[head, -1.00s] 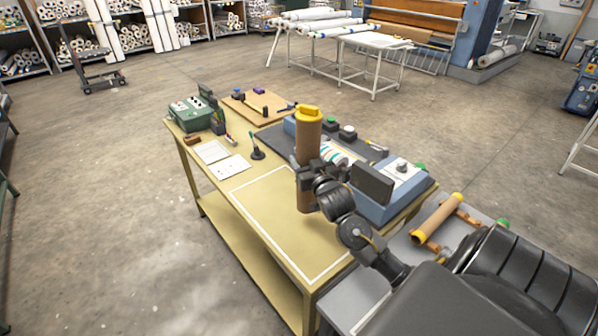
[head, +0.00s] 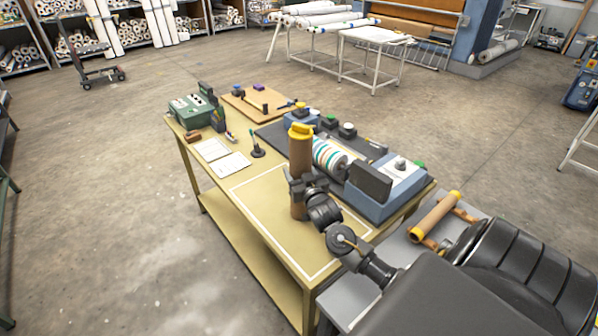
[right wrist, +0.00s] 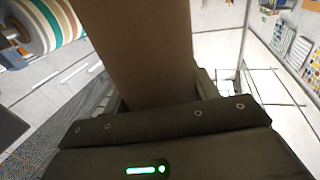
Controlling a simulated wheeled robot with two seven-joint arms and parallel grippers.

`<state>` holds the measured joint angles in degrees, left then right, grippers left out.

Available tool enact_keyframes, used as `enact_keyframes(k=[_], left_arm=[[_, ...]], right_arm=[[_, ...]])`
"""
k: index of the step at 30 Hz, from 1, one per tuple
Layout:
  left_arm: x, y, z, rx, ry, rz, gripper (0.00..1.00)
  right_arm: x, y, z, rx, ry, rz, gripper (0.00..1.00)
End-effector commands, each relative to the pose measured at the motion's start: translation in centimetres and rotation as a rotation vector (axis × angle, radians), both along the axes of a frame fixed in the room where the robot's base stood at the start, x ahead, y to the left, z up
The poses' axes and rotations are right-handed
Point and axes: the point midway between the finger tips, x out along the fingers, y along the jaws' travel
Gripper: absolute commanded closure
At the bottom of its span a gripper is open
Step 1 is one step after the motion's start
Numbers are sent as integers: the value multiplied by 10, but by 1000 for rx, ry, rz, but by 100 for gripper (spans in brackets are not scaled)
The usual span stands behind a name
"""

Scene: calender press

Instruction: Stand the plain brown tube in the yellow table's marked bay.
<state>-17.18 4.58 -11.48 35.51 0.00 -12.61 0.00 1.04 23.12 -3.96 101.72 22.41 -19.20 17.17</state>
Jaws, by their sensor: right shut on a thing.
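The plain brown tube (head: 299,155), with a yellow cap on its top end, stands upright in the head view. My right gripper (head: 303,187) is shut around its lower half; the right wrist view shows the tube (right wrist: 145,50) between the fingers (right wrist: 155,95). The marked bay (head: 270,230) is a white outlined rectangle on the near part of the yellow table (head: 182,152). The tube's lower end shows inside the outline, toward its right side. I cannot tell whether it touches the tabletop. My left gripper is not in view.
A blue machine (head: 385,200) with a striped roll (head: 328,157) stands close right of the tube. White sheets (head: 233,164), a green box (head: 190,110) and a brown board (head: 258,104) lie farther back. Another yellow-ended brown tube (head: 436,215) lies at right. The bay's left part is clear.

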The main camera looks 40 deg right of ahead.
Motion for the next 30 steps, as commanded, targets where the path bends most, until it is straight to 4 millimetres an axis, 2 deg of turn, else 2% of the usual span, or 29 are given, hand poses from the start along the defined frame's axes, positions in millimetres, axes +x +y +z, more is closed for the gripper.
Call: enact_keyframes(k=[1,2,7,16,19,30], left_arm=[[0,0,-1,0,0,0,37],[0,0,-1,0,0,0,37],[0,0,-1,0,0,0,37],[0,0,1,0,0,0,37],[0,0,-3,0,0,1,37],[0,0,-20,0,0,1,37]], right_arm=[[0,0,-1,1,-1,0,68],[0,0,-2,0,1,0,40],[0,0,-2,0,1,0,20],[0,0,1,0,0,0,20],[-8,3,-2,2,2,1,20],[-78,28,-3,3,1,1,20]])
